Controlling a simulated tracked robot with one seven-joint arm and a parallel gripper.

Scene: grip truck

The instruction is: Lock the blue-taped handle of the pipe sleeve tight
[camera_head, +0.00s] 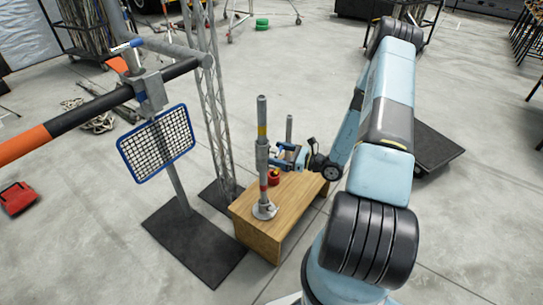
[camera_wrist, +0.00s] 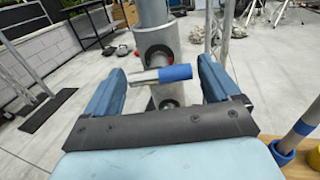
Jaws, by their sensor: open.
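The pipe sleeve (camera_head: 262,157) is a grey collar around an upright pipe (camera_head: 262,115) on a wooden box. In the wrist view the sleeve (camera_wrist: 157,43) faces me. Its handle (camera_wrist: 175,73) is a short metal bar with a blue-taped end, pointing right and slightly up. My gripper (camera_head: 277,155) is beside the sleeve, from the right in the head view. In the wrist view my gripper (camera_wrist: 161,72) is open, with one finger on each side of the handle. The fingers appear apart from the tape. The head view does not show the handle clearly.
The wooden box (camera_head: 285,203) also carries a shorter pipe (camera_head: 289,128) and a red container (camera_head: 274,178). Left stand a mesh panel (camera_head: 157,143), a lattice tower (camera_head: 212,100) and a horizontal black-and-orange bar (camera_head: 75,123). Open concrete floor lies around.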

